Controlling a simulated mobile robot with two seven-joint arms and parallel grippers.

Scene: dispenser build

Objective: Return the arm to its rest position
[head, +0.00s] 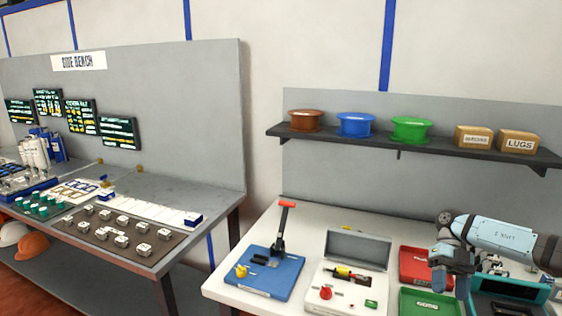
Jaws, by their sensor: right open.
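My right arm (505,236) comes in from the right edge of the head view, light blue with dark joints. My right gripper (452,284) points down over the right part of the white bench, above the red and green trays. It is open, and I see nothing held in it. Its fingertips are small in view, and the arm hides part of the bench behind it. My left gripper is not in view.
The white bench (240,283) holds a blue base with a red-handled lever (283,228), a grey-lidded box (358,249), a red tray (413,262) and a green tray (415,304). A shelf (400,143) with spools hangs behind. A side bench (190,187) stands left.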

